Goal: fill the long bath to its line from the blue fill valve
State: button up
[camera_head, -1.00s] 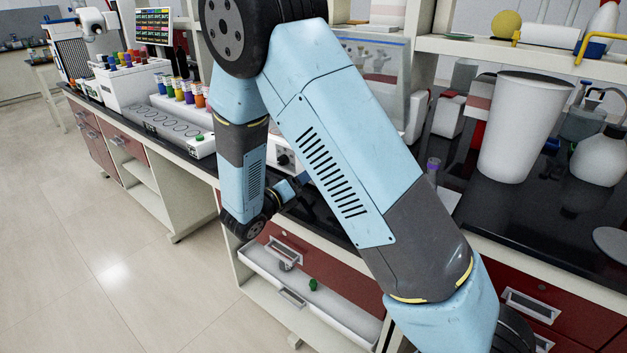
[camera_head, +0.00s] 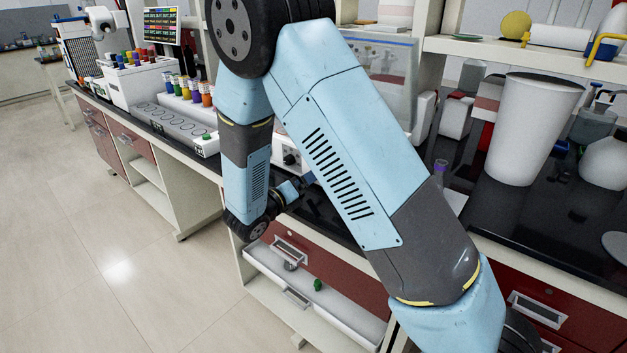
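I cannot pick out a long bath with a fill line or a blue fill valve in this view. A long grey unit (camera_head: 172,127) with a row of round openings lies on the left bench; I cannot tell whether it is the bath. My blue and grey arm crosses the middle of the picture and hides part of the bench. Its far end bends down past the bench front and points back toward the bench. My gripper is small, dark and mostly hidden there, so its fingers cannot be made out.
A large white beaker (camera_head: 531,130) and a white bottle (camera_head: 606,161) stand on the black bench top at right. An open drawer (camera_head: 290,290) juts out below the bench, holding a small green thing (camera_head: 318,285). The floor (camera_head: 110,250) at left is clear.

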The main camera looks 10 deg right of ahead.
jog(key=v, duration=1.3)
jog(key=s+d+r+m+g+y, duration=0.1)
jog(key=s+d+r+m+g, duration=0.1)
jog(key=d+r+m+g, duration=0.35)
jog(key=s+d+r+m+g+y, duration=0.1)
jog(key=s+d+r+m+g, duration=0.1)
jog(key=d+m, duration=0.55)
jog(key=s+d+r+m+g+y, duration=0.15)
jog(key=d+r+m+g, duration=0.25)
jog(key=d, duration=0.5)
jog(key=s+d+r+m+t+y, duration=0.2)
jog(key=s+d+r+m+y, duration=0.1)
jog(key=s+m, duration=0.4)
jog(key=s+d+r+m+t+y, duration=0.2)
jog(key=s+r+m+y, duration=0.4)
jog(key=m, duration=0.6)
jog(key=shift+s+d+r, duration=0.4)
jog(key=shift+s+r, duration=0.15)
jog(key=shift+r, duration=0.1)
dwell(1.9)
